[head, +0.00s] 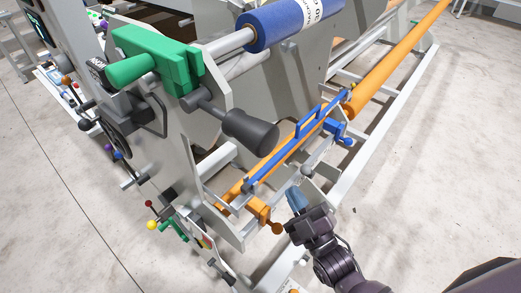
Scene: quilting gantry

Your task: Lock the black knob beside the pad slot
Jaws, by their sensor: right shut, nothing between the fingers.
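My right gripper (295,197) is shut and empty, with blue-grey fingertips pointing up and left. It is in the lower middle of the head view, in front of the gantry's near end. A larger dark grey handle (250,130) sticks out from the end plate, up and left of my gripper. I cannot tell for certain which knob is the one beside the pad slot, and the slot is not clear. My left gripper is not in view.
An orange clamp with a brown knob (277,228) is close left of my gripper. A blue bar (290,148) and an orange rail run back to the right. A green handle (133,70) and a blue roll (285,22) are higher up. Bare floor (430,180) is at right.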

